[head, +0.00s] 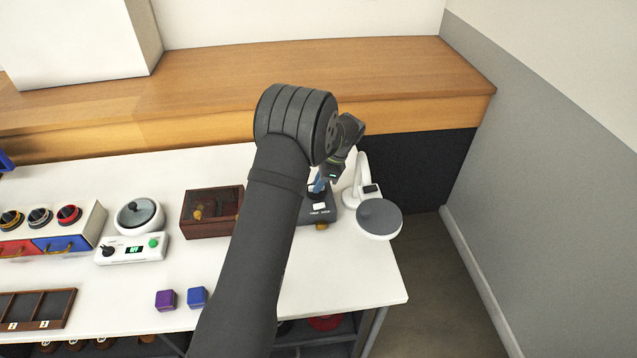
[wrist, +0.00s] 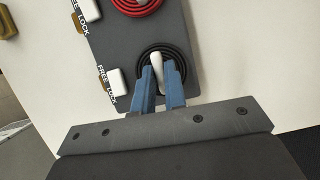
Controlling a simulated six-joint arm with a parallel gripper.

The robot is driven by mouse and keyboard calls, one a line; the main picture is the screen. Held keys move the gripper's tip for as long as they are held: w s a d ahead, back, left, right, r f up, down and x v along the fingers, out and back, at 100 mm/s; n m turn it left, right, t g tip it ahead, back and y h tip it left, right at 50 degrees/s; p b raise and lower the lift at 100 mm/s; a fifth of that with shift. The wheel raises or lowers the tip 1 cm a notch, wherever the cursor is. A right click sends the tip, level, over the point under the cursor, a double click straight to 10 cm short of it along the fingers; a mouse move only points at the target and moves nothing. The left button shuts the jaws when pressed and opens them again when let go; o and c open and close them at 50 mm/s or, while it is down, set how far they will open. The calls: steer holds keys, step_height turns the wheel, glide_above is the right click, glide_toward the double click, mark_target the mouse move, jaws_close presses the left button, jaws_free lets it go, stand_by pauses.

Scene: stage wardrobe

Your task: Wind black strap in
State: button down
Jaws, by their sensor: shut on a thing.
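The black strap (wrist: 181,63) lies as a round coil on a dark grey board (wrist: 129,48) in the wrist view. A white elongated handle (wrist: 156,59) stands at the coil's middle. My gripper (wrist: 164,76) has its blue fingers shut on the handle, one on each side. Beside the coil is a white switch (wrist: 115,81) with FREE and LOCK lettering; I cannot tell its setting. In the head view my gripper (head: 318,185) is over the board (head: 319,215), and my arm hides part of it. The coil cannot be made out there.
A red coil (wrist: 134,4) with its own white switch (wrist: 90,10) is farther up the board. A white stand with a grey round plate (head: 379,217) is close on the right. A brown box (head: 208,211) stands left. Purple (head: 166,300) and blue (head: 197,297) cubes lie in front.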

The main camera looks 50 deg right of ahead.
steer(key=c, duration=1.5)
jaws_free()
steer(key=v, duration=1.7)
steer(key=shift+s+d+r, duration=0.15)
steer(key=shift+s, duration=0.05)
steer(key=x, duration=1.7)
steer(key=shift+w+f, duration=0.2)
steer(key=shift+r, duration=0.1)
